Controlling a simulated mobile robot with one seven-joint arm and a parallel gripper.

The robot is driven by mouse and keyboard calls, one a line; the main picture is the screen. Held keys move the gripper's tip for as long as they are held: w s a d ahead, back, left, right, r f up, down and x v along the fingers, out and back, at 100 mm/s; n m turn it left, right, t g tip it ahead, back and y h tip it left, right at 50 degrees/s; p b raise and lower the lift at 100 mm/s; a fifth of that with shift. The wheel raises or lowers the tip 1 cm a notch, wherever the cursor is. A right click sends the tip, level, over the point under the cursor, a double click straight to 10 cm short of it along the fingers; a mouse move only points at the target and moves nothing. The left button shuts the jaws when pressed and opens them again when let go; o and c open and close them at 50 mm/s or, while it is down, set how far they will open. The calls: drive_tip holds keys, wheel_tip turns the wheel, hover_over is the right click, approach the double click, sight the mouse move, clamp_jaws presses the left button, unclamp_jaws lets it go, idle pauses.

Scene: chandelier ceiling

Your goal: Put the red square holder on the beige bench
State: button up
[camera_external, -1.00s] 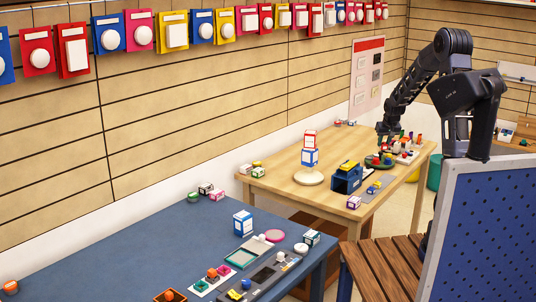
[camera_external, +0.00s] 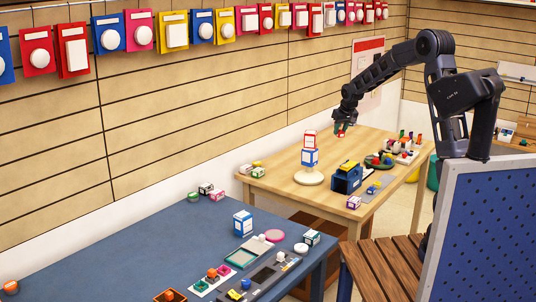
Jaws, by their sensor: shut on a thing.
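My gripper (camera_external: 342,129) hangs above the back part of the beige bench (camera_external: 275,185), to the right of the red and blue block stack. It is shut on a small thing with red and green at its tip. The thing is too small and partly covered by the fingers, so I cannot tell for sure that it is the red square holder. It appears held above the bench top.
A red box (camera_external: 310,139) sits on a blue box (camera_external: 310,158) on a round white stand (camera_external: 308,177). A dark blue box (camera_external: 346,180) stands in front. A blue table (camera_external: 130,245) is nearer.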

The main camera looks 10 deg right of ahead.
drive_tip(key=s+a+n+y, duration=0.15)
drive_tip(key=s+a, duration=0.35)
drive_tip(key=a, duration=0.9)
drive_tip(key=s+a+n+g, duration=0.15)
drive_tip(key=s+a, duration=0.35)
drive_tip(key=a, duration=1)
drive_tip(key=s+a+n+t, duration=0.1)
drive_tip(key=s+a+n, duration=0.3)
drive_tip(key=a, duration=1)
drive_tip(key=s+a+n+g+y, duration=0.1)
drive_tip(key=s+a, duration=0.8)
drive_tip(key=s, duration=0.5)
drive_tip(key=s+a+n, duration=0.2)
drive_tip(key=s+a, duration=0.8)
drive_tip(key=s, duration=0.4)
drive_tip(key=s+a+n+g+y, duration=0.1)
drive_tip(key=s+a, duration=0.8)
drive_tip(key=s, duration=0.6)
drive_tip(key=shift+h, duration=0.25)
drive_tip(key=f, duration=1.7)
drive_tip(key=w+f, duration=0.1)
drive_tip(key=f, duration=0.7)
drive_tip(key=shift+f, duration=0.35)
drive_tip(key=shift+d+f, duration=0.1)
drive_tip(key=shift+f, duration=0.05)
drive_tip(key=o, duration=1)
drive_tip(key=shift+o, duration=0.2)
